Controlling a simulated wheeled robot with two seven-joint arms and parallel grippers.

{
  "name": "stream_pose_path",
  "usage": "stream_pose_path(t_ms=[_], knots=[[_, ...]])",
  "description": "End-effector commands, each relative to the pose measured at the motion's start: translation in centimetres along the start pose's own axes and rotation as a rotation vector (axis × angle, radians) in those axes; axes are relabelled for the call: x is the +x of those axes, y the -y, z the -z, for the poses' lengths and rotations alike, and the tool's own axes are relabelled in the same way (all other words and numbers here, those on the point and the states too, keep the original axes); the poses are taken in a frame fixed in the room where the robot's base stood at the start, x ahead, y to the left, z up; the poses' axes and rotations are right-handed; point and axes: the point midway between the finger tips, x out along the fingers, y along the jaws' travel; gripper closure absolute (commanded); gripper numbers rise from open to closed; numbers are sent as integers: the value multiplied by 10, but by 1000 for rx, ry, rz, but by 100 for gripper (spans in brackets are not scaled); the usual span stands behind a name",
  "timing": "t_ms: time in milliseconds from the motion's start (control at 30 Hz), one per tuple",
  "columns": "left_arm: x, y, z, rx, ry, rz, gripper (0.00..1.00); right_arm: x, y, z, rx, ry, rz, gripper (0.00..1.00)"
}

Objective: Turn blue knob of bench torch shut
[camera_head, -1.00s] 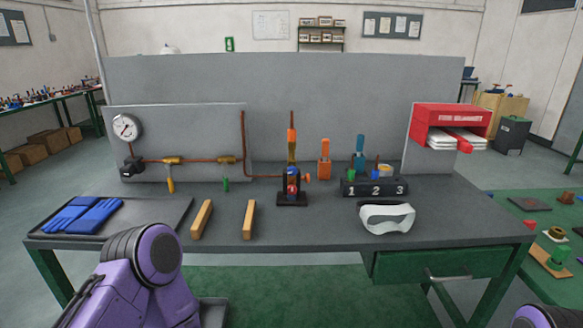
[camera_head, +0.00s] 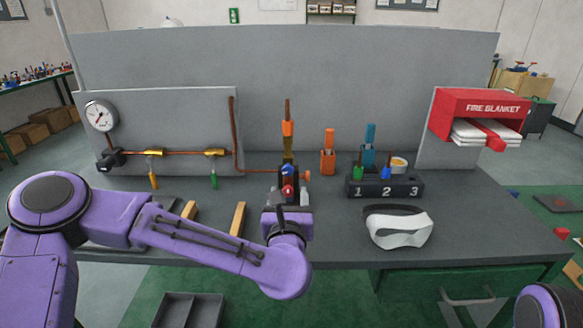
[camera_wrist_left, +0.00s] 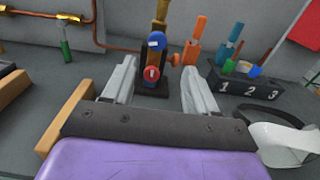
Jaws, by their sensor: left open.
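The bench torch (camera_head: 287,150) stands upright on the bench, with a dark base and a brass and copper top. Its blue knob (camera_wrist_left: 156,40) faces me, above a red knob (camera_wrist_left: 152,72). In the head view the blue knob (camera_head: 289,169) is small and its angle cannot be told. My left gripper (camera_head: 287,204) is open and empty in front of the torch. In the left wrist view its two fingers (camera_wrist_left: 158,72) point toward the torch, apart on either side of the red knob's line, below the blue knob. My right gripper is out of view.
An orange holder (camera_head: 328,160) stands right of the torch, beside a numbered block (camera_head: 385,187). White goggles (camera_head: 398,232) lie in front of it. Wooden bars (camera_head: 238,218) lie left. Behind are a copper gas line (camera_head: 182,153) with valves and a grey back panel (camera_head: 370,90).

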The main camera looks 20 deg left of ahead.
Motion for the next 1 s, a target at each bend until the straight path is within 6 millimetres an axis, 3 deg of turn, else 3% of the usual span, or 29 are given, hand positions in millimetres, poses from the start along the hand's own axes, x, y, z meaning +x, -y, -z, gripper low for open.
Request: stream_pose_path(t_ms=[267,500,867,1000], knots=[[52,-13,-4,-2,-1,-24,42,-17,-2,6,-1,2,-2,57],[94,-12,-2,1,0,-19,42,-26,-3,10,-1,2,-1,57],[103,-10,0,1,0,-15,42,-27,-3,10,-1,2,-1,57],[103,-10,0,1,0,-14,88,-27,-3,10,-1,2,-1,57]])
